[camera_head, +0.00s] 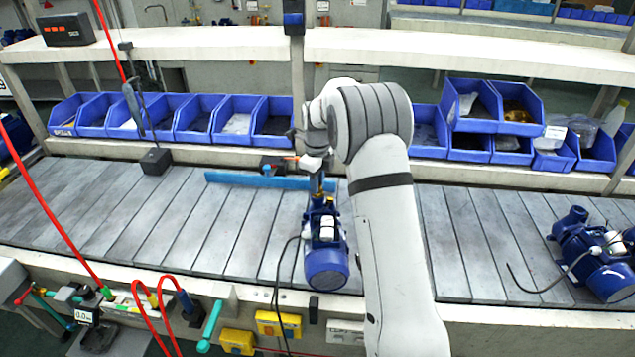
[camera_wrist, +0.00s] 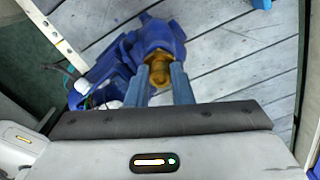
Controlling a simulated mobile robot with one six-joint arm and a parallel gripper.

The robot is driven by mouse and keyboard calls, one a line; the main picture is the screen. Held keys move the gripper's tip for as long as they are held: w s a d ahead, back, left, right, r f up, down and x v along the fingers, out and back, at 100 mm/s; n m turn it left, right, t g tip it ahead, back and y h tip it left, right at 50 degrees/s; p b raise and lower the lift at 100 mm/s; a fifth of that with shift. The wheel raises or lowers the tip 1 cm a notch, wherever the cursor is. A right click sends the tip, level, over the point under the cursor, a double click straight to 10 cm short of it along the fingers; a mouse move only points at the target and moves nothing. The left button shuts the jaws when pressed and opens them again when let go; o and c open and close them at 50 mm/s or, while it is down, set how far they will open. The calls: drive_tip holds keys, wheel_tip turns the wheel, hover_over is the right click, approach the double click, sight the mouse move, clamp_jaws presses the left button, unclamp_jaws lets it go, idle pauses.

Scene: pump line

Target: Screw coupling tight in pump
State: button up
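The blue pump (camera_head: 326,262) stands on the slatted conveyor in front of my arm. In the wrist view the pump body (camera_wrist: 115,65) lies beyond the fingers, with its round blue port (camera_wrist: 158,38) near the top. The brass coupling (camera_wrist: 158,72) is at that port and lined up with it. How far it is threaded in I cannot tell. My gripper (camera_wrist: 160,84) has its two blue-grey fingers on either side of the coupling, seemingly touching it.
A second blue pump (camera_head: 590,255) stands on the conveyor (camera_head: 180,215) at the right. Blue bins (camera_head: 235,120) line the shelf behind. A black cable (camera_head: 277,290) hangs from the near pump over the front edge. Red hoses (camera_head: 50,210) hang at the left.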

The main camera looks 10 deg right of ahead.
drive_tip(key=o, duration=0.4)
drive_tip(key=shift+n, duration=0.3)
drive_tip(key=n, duration=0.3)
drive_tip(key=n, duration=0.3)
idle(0.4)
drive_tip(key=shift+n, duration=1.9)
